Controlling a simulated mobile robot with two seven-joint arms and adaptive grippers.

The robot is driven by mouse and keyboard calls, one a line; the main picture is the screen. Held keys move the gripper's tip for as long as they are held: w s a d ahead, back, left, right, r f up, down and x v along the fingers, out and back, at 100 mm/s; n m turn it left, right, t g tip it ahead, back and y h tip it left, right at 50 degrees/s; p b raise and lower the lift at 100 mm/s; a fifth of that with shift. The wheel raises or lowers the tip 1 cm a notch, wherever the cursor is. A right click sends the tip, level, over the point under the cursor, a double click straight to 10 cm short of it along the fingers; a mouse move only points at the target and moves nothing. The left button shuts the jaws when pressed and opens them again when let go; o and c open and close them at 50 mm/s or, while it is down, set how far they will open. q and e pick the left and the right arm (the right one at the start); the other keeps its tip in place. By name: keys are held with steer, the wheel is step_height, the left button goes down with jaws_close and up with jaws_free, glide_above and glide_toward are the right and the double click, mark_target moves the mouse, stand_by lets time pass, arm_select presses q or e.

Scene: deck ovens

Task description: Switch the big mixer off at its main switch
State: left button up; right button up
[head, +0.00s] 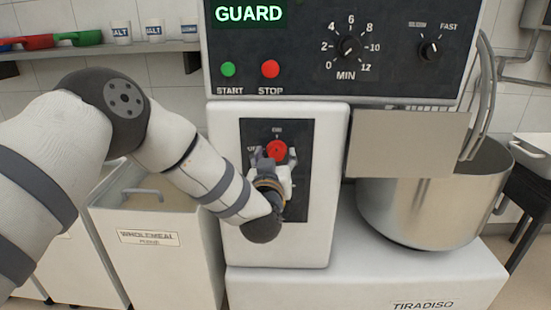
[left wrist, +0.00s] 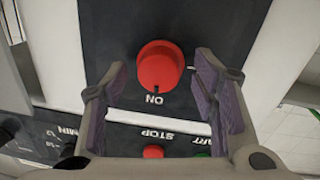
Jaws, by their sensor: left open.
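The main switch is a round red knob (head: 277,151) on a black plate (head: 293,205) on the white front of the big mixer (head: 335,235). ON is lettered above it and OFF to its left. In the left wrist view, which is upside down, the red knob (left wrist: 158,66) shows large, with a dark pointer mark on its ON side. My left gripper (head: 270,160) is open just in front of the knob, partly covering its lower edge. In the left wrist view, its two padded fingers (left wrist: 163,82) stand either side of the knob, with gaps. My right gripper is out of view.
Above are a green START button (head: 228,69), a red STOP button (head: 270,69), a timer dial (head: 348,46), a speed dial (head: 430,48) and a lit GUARD sign (head: 249,14). The steel bowl (head: 430,205) stands right, a wholemeal flour bin (head: 150,260) left.

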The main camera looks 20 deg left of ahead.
arm_select(q)
steer(key=c, duration=1.2)
steer(key=n, duration=0.9)
steer(key=shift+f+t, duration=0.15)
steer(key=shift+t, duration=0.15)
steer(key=n+y, duration=0.1)
steer(key=n, duration=0.4)
steer(key=shift+n, duration=0.3)
steer(key=shift+d+n, duration=0.1)
steer(key=shift+n, duration=1.9)
